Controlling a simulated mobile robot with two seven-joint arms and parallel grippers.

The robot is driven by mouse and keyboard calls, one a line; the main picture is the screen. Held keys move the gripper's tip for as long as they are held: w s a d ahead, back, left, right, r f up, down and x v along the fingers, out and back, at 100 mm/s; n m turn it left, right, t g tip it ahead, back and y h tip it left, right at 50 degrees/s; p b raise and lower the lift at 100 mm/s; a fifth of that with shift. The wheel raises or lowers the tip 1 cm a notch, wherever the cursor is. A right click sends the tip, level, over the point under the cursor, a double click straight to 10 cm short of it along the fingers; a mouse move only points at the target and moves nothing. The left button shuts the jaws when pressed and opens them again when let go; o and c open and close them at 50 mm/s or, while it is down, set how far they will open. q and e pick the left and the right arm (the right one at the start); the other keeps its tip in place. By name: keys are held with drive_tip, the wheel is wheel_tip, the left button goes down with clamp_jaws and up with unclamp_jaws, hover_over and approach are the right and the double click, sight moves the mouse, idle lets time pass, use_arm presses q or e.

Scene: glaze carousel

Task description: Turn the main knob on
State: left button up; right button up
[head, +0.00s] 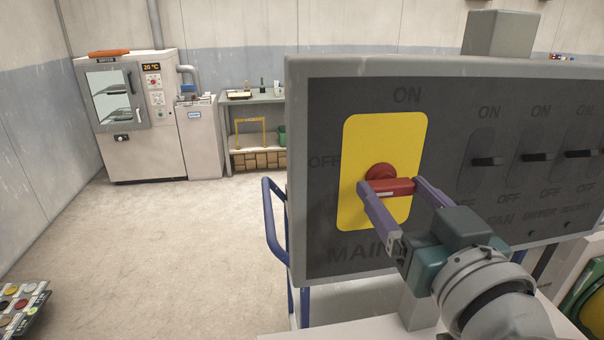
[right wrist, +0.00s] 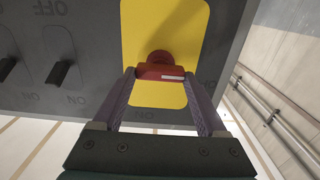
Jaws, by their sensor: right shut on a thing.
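The main knob (head: 392,188) is a red rotary handle on a yellow plate (head: 382,135) at the left of a dark switch panel (head: 330,110). "ON" is printed above the plate, "OFF" to its left and "MAIN" below. The knob's bar lies about level, with a white mark on it. My right gripper (head: 392,190) is shut on the knob, one purple finger on each side of the bar. The right wrist view also shows the red knob (right wrist: 158,70) between the fingers. My left gripper is not in view.
Several dark toggle switches (head: 487,161) are on the panel to the right of the knob. A blue cart rail (head: 270,220) stands by the panel's left edge. A dryer cabinet (head: 130,110) and a shelf table (head: 255,98) stand at the back.

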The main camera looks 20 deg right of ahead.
drive_tip(key=c, duration=0.6)
drive_tip(key=shift+c, duration=0.2)
drive_tip(key=shift+m, duration=0.3)
drive_tip(key=shift+m+p, duration=0.35)
drive_tip(key=shift+m, duration=0.85)
drive_tip(key=m, duration=0.2)
drive_tip(key=shift+d+m, duration=0.1)
drive_tip(key=shift+m, duration=0.3)
drive_tip(key=m, duration=0.3)
drive_tip(key=shift+f+m, duration=0.1)
drive_tip(key=shift+m, duration=1.5)
drive_tip(key=o, duration=1.3)
